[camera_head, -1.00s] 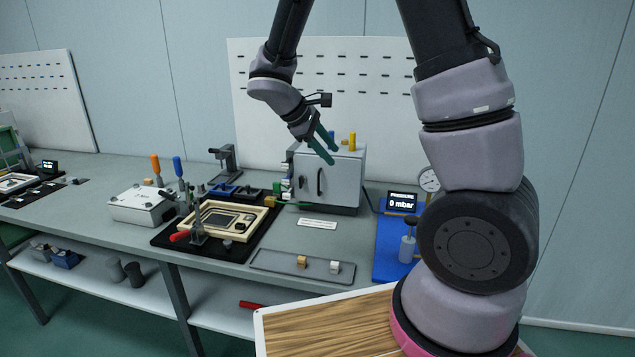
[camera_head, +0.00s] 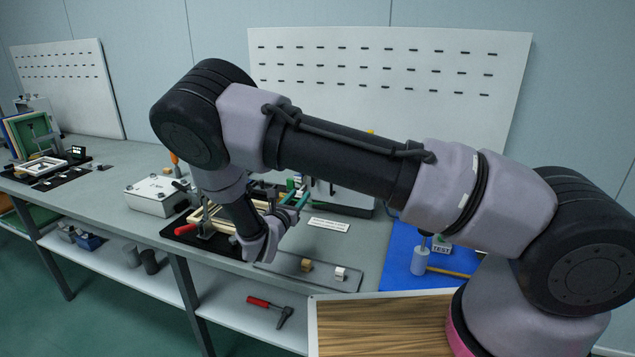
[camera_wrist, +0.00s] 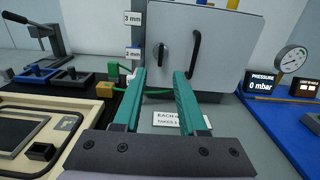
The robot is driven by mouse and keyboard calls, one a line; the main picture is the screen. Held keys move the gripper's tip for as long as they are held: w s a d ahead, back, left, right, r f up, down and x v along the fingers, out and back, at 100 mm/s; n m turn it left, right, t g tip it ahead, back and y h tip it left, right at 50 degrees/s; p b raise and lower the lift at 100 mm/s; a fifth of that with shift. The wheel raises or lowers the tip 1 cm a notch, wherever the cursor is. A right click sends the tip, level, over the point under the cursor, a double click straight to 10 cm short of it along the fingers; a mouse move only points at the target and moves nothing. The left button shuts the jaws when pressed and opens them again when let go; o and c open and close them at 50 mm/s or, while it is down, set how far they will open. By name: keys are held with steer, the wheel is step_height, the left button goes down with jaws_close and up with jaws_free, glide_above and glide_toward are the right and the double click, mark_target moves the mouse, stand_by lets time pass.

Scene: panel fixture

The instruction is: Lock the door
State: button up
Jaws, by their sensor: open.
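The grey cabinet door (camera_wrist: 220,40) fills the upper middle of the wrist view and looks closed. It carries a short black lever (camera_wrist: 161,56) on its left part and a longer curved black handle (camera_wrist: 194,56) to the right of that. My gripper (camera_wrist: 160,75) is open and empty, with its teal fingers pointing at the door's lower part, below the lever. The fingers look apart from the lever and the handle. In the head view my gripper (camera_head: 299,195) is low in front of the cabinet (camera_head: 342,199), most of which my arm hides.
A framed panel fixture (camera_wrist: 35,130) with a red-handled clamp stands left of my gripper. Gauge blocks labelled 2 mm and 3 mm (camera_wrist: 133,35) stand beside the cabinet. A pressure gauge (camera_wrist: 290,60) and display (camera_wrist: 262,84) are at right. A label plate (camera_wrist: 170,119) lies in front.

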steer(key=x, duration=1)
steer(key=shift+w+d, duration=0.15)
steer(key=shift+c, duration=0.3)
jaws_close()
